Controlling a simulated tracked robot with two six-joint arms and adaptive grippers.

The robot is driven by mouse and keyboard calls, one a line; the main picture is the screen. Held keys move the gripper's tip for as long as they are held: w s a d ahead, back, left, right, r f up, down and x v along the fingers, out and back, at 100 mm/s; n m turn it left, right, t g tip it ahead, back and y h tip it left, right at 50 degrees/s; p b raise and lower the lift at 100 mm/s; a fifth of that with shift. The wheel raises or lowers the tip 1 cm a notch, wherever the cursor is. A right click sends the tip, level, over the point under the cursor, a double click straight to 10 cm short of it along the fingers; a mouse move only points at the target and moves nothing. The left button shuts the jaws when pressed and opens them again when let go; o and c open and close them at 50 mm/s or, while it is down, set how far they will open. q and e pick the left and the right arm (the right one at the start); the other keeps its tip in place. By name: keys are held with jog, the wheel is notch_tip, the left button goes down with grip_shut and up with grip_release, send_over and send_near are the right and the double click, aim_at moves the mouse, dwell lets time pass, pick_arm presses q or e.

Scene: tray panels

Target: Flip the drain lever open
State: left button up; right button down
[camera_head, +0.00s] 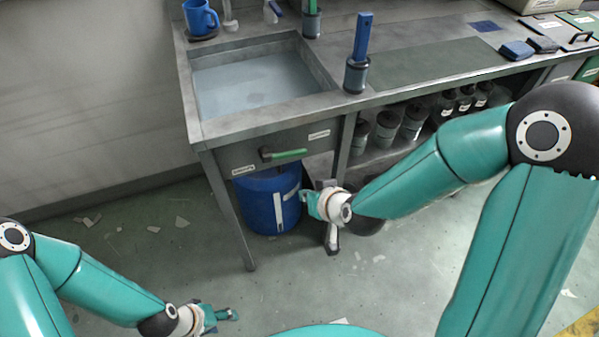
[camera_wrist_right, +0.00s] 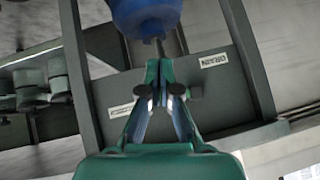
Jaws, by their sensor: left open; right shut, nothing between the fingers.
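The drain lever (camera_head: 284,154) is a green handle on a dark pivot, on the front panel (camera_head: 232,155) below the sink. It lies nearly level, its green end pointing right, between two small white labels. My right gripper (camera_head: 306,196) is shut and empty, below and slightly right of the lever, apart from it in the head view. In the right wrist view its closed fingers (camera_wrist_right: 160,66) stand before the panel (camera_wrist_right: 110,92); I cannot make out the lever there. My left gripper (camera_head: 226,316) is open, low above the floor at the bottom left, far from the lever.
A blue barrel (camera_head: 262,205) stands under the sink (camera_head: 255,80), close to my right gripper. The bench legs (camera_head: 228,218) flank it. Dark containers (camera_head: 412,122) fill the shelf at right. The floor left of the bench is clear except for scraps.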

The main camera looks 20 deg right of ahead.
pick_arm(q)
notch_tip(320, 180, down, 12)
jog(key=b, duration=0.8)
jog(key=shift+r+b, duration=0.15)
jog(key=shift+b, duration=0.15)
pick_arm(e)
notch_tip(320, 180, up, 10)
jog(key=w+d+t+h, duration=0.1)
jog(key=d+t, duration=0.1)
jog(key=t, duration=0.4)
jog(key=shift+d, duration=0.3)
jog(key=shift+w, duration=0.1)
jog(key=b, duration=0.2)
send_over(283, 152)
jog(key=s+d, duration=0.2)
jog(key=d, duration=0.2)
notch_tip(283, 152, down, 3)
jog(key=shift+s+r, duration=0.15)
jog(key=shift+r, duration=0.05)
notch_tip(283, 152, down, 2)
jog(key=shift+a+f+b, duration=0.15)
jog(key=shift+f+b, duration=0.05)
jog(key=shift+b, duration=0.1)
pick_arm(q)
jog(key=shift+f, duration=1.5)
pick_arm(e)
jog(key=shift+a+f, duration=0.15)
jog(key=shift+f, duration=0.55)
